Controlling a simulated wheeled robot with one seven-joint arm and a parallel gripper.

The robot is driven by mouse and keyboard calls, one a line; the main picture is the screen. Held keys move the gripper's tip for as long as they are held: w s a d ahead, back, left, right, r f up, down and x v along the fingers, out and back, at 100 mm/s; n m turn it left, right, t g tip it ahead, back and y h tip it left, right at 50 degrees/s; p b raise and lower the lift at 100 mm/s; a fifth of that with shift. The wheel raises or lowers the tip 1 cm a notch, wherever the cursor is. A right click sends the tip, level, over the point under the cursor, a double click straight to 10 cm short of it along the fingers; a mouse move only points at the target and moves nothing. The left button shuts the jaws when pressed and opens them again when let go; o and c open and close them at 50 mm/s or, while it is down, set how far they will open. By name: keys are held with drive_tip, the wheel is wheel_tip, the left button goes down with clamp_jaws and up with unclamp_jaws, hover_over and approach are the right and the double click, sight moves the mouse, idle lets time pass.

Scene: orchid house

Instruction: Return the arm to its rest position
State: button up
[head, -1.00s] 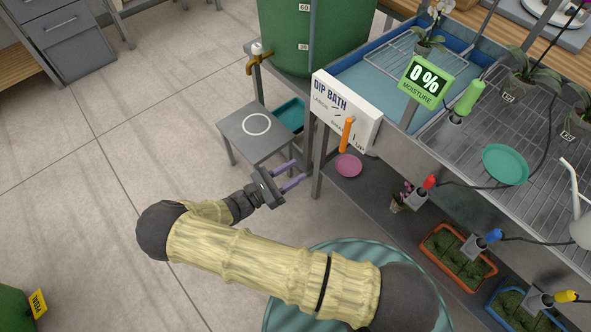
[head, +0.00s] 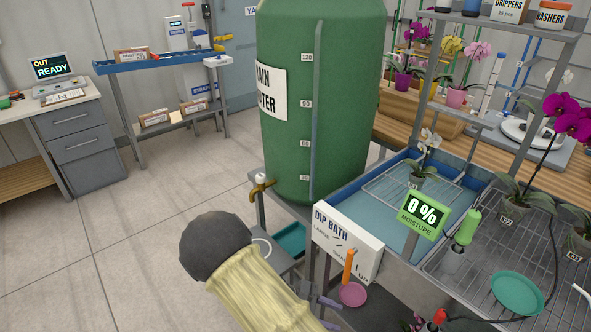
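My arm (head: 245,275) rises from the bottom edge in the head view, with its dark rounded elbow in front of the stool. My gripper (head: 329,313) is mostly hidden behind the arm at the bottom edge. Two purple fingertips show to the right of the arm, with a gap between them. They look open, and nothing shows between them. They are left of and below a pink dish (head: 352,294), near the legs of the bench.
The dip bath sign (head: 348,237) and blue-rimmed basin (head: 350,207) are close on the right. A green rain-water tank (head: 330,100) stands behind, with a brass tap (head: 261,190). A small grey stool (head: 283,263) is partly covered by my arm. The floor (head: 120,250) at left is clear.

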drive_tip(key=s+d+r+m+t+y+p, duration=0.1)
drive_tip(key=r+m+y+p, duration=0.3)
drive_tip(key=r, duration=0.5)
drive_tip(key=s+d+r+m+t+y+p, duration=0.1)
drive_tip(key=s+d+r+m+y+p, duration=0.1)
drive_tip(key=r+m, duration=0.4)
drive_tip(key=s+d+r+m+t+y+p, duration=0.1)
drive_tip(key=d+r+m+y+p, duration=0.2)
drive_tip(key=r, duration=1.1)
drive_tip(key=m+y+p, duration=0.1)
drive_tip(key=y+p, duration=0.2)
drive_tip(key=p, duration=0.1)
drive_tip(key=shift+s+d+r+m+t, duration=0.15)
drive_tip(key=shift+s+d+m+t, duration=0.15)
drive_tip(key=shift+s+m+t, duration=0.1)
drive_tip(key=shift+d, duration=0.1)
